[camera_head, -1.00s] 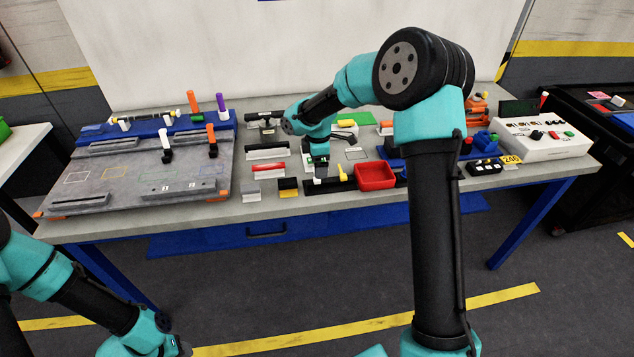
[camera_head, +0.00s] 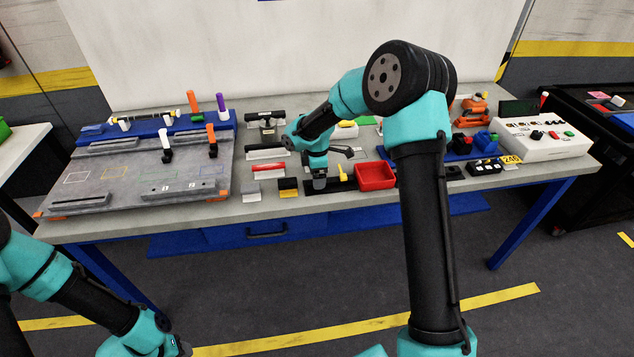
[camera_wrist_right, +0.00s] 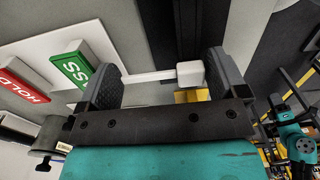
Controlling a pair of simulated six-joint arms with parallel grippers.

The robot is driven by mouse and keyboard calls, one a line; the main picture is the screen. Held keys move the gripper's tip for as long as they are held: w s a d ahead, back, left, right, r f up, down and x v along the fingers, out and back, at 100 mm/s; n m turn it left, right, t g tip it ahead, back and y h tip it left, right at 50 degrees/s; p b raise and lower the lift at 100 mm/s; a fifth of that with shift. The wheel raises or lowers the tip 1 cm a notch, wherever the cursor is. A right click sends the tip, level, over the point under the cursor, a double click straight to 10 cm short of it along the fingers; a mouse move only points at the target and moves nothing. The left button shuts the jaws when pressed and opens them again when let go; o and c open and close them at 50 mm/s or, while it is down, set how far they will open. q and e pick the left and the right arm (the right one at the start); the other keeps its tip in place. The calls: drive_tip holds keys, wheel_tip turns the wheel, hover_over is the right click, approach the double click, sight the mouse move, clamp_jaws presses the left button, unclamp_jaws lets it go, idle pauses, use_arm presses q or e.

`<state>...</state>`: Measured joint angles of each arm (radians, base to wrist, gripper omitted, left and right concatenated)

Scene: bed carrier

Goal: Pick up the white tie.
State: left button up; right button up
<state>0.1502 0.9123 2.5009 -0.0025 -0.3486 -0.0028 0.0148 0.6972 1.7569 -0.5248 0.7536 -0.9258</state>
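The white tie (camera_wrist_right: 190,74) shows in the right wrist view as a pale strip with a square white head. It lies between the two fingers of my right gripper (camera_wrist_right: 165,75), with its head close to the right-hand finger. Those fingers are apart, and I see no clear grip on the tie. In the head view my right gripper (camera_head: 319,182) is low over the front middle of the table and hides the white tie. My left gripper (camera_head: 180,346) is at the bottom edge, away from the table, its fingers too unclear to judge.
A yellow tie (camera_head: 342,173) stands just right of my right gripper, and a red bin (camera_head: 376,177) is beyond it. Black-and-yellow (camera_head: 288,187) and grey (camera_head: 251,192) blocks are to its left. The wrist view shows green (camera_wrist_right: 84,66) and red (camera_wrist_right: 22,80) signs.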

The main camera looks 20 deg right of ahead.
drive_tip(key=c, duration=0.5)
drive_tip(key=shift+c, duration=0.2)
drive_tip(key=shift+r, duration=1.8)
drive_tip(key=s+a, duration=0.3)
drive_tip(key=s, duration=0.4)
drive_tip(key=s+a+r, duration=0.1)
drive_tip(key=s+a, duration=0.3)
drive_tip(key=s, duration=0.3)
drive_tip(key=shift+s+r, duration=0.2)
drive_tip(key=shift+s, duration=0.05)
